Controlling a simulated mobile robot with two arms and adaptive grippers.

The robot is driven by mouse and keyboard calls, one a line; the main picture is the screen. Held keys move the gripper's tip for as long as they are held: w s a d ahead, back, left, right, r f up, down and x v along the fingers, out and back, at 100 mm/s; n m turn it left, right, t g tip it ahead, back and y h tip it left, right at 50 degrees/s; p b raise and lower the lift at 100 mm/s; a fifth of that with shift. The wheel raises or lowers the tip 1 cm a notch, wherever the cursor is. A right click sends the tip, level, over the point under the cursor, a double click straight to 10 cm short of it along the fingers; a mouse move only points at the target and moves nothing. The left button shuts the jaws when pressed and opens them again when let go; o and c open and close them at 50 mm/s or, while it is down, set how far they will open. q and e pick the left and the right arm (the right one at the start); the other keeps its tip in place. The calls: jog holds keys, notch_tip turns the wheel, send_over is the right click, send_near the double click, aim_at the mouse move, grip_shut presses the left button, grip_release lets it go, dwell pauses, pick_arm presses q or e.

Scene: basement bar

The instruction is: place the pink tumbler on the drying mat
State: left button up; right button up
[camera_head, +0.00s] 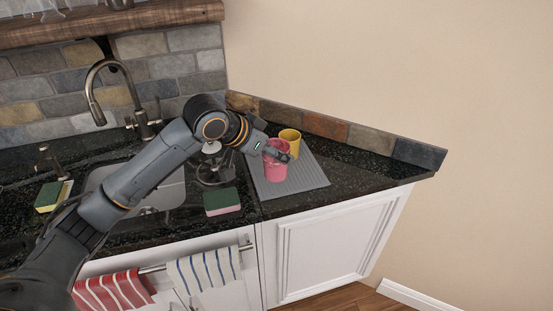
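The pink tumbler (275,173) is upright at the grey ribbed drying mat (307,182), on the mat's left part. Its base appears to rest on the mat, though I cannot be sure of contact. My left gripper (279,155) reaches in from the left at the tumbler's upper part. A dark finger crosses in front of the tumbler near its rim. The other finger is hidden, so whether the gripper grips the tumbler does not show. My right gripper is not in view.
A yellow cup (291,138) stands close behind the pink tumbler. Left of the mat are a green-and-pink sponge (222,202), dark glassware and the sink (165,192) with its tall faucet (95,100). The mat's front right part is bare. A low stone backsplash (325,126) borders the counter.

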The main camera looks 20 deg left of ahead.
pick_arm(q)
jog(key=w+a+f+p, duration=0.1)
jog(key=w+f, duration=0.1)
jog(key=f, duration=0.1)
jog(key=w+f+p, duration=0.1)
jog(key=w+f, duration=0.2)
jog(key=w+a+f+p, duration=0.1)
jog(key=w+f, duration=0.1)
jog(key=f, duration=0.1)
jog(key=shift+w+a+f, duration=0.25)
jog(key=shift+w+a, duration=0.1)
jog(key=shift+f, duration=0.45)
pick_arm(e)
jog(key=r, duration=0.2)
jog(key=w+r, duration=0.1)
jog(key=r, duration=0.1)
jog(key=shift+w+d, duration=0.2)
pick_arm(q)
jog(key=shift+f, duration=0.1)
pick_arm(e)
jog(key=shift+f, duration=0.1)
pick_arm(q)
jog(key=o, duration=1.3)
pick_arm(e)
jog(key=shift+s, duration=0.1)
